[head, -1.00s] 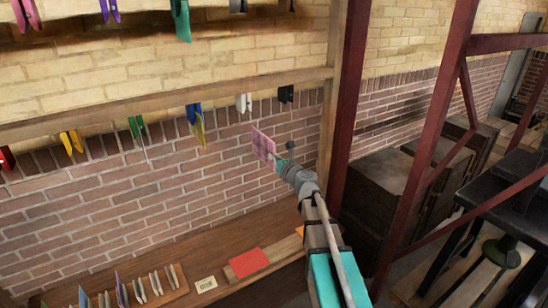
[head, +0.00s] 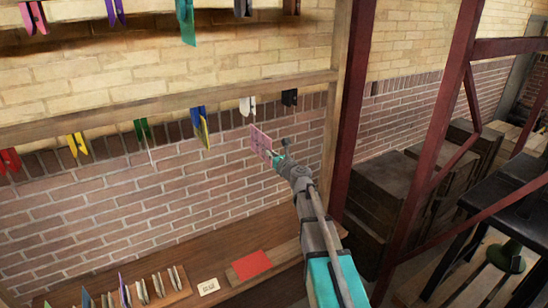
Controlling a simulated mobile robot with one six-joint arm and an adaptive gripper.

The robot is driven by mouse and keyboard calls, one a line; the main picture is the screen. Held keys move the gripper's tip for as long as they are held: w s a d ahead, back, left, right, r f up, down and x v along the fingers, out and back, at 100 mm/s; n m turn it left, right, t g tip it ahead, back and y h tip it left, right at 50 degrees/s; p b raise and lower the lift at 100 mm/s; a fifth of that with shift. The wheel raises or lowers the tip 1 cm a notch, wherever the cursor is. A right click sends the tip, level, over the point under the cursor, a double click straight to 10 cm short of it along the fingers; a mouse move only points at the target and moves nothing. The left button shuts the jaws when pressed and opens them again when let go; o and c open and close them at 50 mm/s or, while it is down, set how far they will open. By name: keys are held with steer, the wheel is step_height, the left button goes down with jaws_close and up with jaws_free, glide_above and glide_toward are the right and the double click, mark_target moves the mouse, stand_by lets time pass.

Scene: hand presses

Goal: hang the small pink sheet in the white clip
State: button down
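The small pink sheet (head: 261,141) is held upright at the end of my arm, in front of the brick wall. My gripper (head: 276,157) is shut on its lower right edge; the fingertips are small in the view. The white clip (head: 247,106) hangs from the lower wooden rail, a little above and left of the sheet. The sheet's top is close below the clip in the picture; I cannot tell the gap in depth. The white clip looks empty.
A black clip (head: 289,97) hangs right of the white one. A blue clip (head: 198,114) with a yellow sheet hangs to the left. A wooden post (head: 337,130) and red steel post (head: 357,100) stand right. A shelf below bears a red sheet (head: 252,264) and a card rack.

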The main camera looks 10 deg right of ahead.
mark_target(270, 146)
steer(key=shift+r+p+x, duration=0.15)
steer(key=shift+x, duration=1.7)
steer(key=shift+r+p+x, duration=0.15)
steer(key=shift+x, duration=1.7)
steer(key=shift+r+p, duration=1.35)
steer(key=shift+p, duration=0.05)
steer(key=c, duration=0.7)
jaws_free()
steer(key=shift+o, duration=1.1)
steer(key=shift+s, duration=0.2)
steer(key=shift+v, duration=3.4)
